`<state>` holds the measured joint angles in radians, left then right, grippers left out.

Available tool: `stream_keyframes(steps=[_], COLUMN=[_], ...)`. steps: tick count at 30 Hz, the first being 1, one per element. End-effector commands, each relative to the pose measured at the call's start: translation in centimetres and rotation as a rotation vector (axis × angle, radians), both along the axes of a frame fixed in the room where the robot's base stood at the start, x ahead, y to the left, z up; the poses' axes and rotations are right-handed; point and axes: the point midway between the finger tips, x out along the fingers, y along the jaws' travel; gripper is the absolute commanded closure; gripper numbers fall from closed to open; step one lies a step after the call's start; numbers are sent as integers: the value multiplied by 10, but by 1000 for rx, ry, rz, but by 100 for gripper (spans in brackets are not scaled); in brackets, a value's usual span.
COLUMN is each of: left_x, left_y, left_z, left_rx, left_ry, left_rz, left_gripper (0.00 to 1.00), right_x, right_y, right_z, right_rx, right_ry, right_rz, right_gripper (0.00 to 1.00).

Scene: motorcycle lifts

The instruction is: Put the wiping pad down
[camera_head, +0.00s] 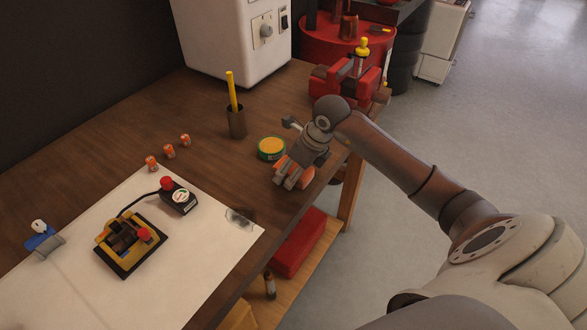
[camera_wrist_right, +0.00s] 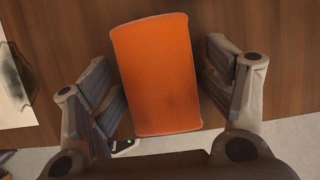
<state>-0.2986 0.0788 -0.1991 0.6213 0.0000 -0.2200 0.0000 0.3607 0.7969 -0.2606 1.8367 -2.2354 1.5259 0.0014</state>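The wiping pad is an orange block (camera_head: 306,177) near the front edge of the brown table. The fingers hide part of the pad in the head view. I cannot tell whether its underside touches the table. My left gripper is not in view.
A yellow-topped tin (camera_head: 271,148) stands close beside the gripper. Behind are a pen cup (camera_head: 236,121) and a red vise (camera_head: 352,88). A white sheet (camera_head: 190,275) holds a control box (camera_head: 178,196) and a yellow device (camera_head: 128,246). A dark stain (camera_head: 240,217) marks its corner.

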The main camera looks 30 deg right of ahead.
Motion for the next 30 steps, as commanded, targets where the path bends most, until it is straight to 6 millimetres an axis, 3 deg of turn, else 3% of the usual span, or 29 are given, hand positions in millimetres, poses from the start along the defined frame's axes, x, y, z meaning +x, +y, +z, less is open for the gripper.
stream_keyframes(steps=[2,6,16,21,30], left_x=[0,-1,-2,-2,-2], left_y=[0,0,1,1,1], left_z=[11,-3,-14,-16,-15], left_rx=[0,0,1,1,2], left_ry=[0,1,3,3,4], left_rz=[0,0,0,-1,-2], left_gripper=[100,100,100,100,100], right_x=[0,-11,-34,-40,-41], right_y=[0,-7,-16,-18,-18], right_z=[13,41,104,117,120], right_rx=[2,-5,0,0,2], right_ry=[-4,-12,-10,-9,-8], right_rz=[0,1,-1,0,0], right_gripper=[25,25,25,25,25])
